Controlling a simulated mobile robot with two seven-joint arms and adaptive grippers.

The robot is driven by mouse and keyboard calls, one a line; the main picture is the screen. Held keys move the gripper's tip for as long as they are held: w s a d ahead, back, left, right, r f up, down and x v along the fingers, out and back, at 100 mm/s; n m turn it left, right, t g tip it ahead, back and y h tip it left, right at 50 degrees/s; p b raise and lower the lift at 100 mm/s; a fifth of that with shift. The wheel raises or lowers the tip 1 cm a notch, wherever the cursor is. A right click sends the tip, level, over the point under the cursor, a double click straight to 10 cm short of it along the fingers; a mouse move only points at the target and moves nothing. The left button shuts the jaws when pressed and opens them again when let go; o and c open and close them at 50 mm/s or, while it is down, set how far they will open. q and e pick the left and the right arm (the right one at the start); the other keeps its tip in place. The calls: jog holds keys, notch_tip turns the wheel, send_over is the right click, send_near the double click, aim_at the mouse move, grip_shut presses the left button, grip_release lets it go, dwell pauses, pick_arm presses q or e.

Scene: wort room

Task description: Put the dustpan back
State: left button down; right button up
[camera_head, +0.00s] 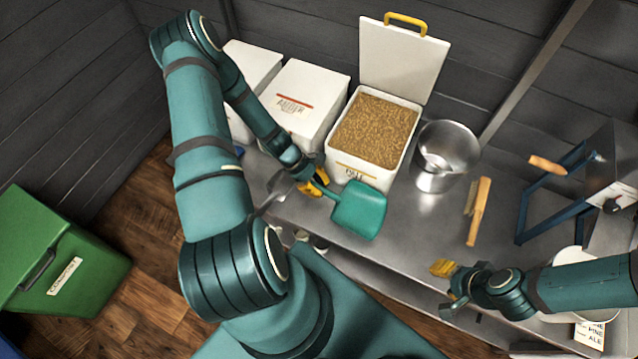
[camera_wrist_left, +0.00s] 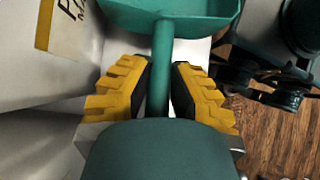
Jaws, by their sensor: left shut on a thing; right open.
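The teal dustpan (camera_head: 358,210) is over the steel bench, in front of the open grain bin. My left gripper (camera_head: 316,182) is shut on its handle. In the left wrist view the handle (camera_wrist_left: 161,70) runs between the yellow finger pads (camera_wrist_left: 158,95), with the pan beyond them at the top edge. I cannot tell whether the pan touches the bench. My right gripper (camera_head: 446,285) is open and empty at the bench's front edge, right of the dustpan.
The steel bench (camera_head: 425,225) carries an open bin of grain (camera_head: 362,175), closed white bins (camera_head: 303,92), a steel pot (camera_head: 445,155) and a wooden-handled brush (camera_head: 478,210). A blue-framed stand (camera_head: 555,215) is at right. A green bin (camera_head: 60,255) stands on the floor at left.

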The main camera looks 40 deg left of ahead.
pick_arm(q)
notch_tip(320, 180, down, 2)
jog(key=shift+f+b, duration=0.15)
jog(key=shift+b, duration=0.55)
jog(key=shift+f+b, duration=1.4)
jog(key=shift+f, duration=0.5)
jog(key=c, duration=0.9)
grip_release()
jog(key=shift+c, duration=0.2)
jog(key=shift+a+r, duration=0.1)
jog(key=v, duration=1.2)
